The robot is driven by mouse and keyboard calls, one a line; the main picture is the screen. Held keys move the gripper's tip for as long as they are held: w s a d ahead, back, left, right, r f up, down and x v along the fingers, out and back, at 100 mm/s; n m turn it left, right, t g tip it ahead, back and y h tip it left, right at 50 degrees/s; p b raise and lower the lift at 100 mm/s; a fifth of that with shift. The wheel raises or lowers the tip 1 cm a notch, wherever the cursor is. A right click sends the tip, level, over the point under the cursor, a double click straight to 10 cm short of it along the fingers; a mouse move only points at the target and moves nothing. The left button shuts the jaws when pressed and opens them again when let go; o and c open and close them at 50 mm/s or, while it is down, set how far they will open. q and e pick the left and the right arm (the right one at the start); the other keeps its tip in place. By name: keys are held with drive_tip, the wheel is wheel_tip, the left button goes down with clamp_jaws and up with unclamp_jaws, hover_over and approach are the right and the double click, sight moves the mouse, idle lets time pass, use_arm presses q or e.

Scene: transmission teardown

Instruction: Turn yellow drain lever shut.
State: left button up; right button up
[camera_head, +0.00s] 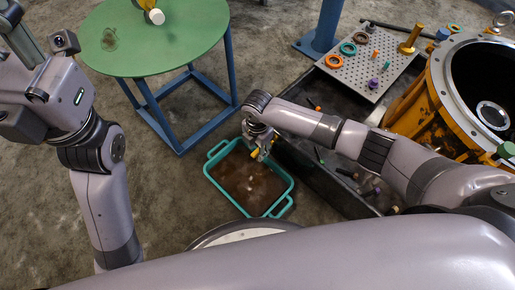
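The yellow drain lever (254,153) shows as a small yellow piece above the far right part of the teal tray. My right gripper (261,147) points down right at it and partly covers it. The fingers are small and overlap the yellow piece, so I cannot tell whether they grip it or only touch it. My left arm rises at the left edge of the view. Its fingers cannot be made out there.
The teal tray (210,178) holds dark brown liquid on the concrete floor. A green round table (160,50) stands behind. To the right are a dark bin, a perforated plate (345,75) with rings and a yellow housing (408,108).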

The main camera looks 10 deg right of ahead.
drive_tip(key=shift+c, duration=0.4)
clamp_jaws()
idle(0.5)
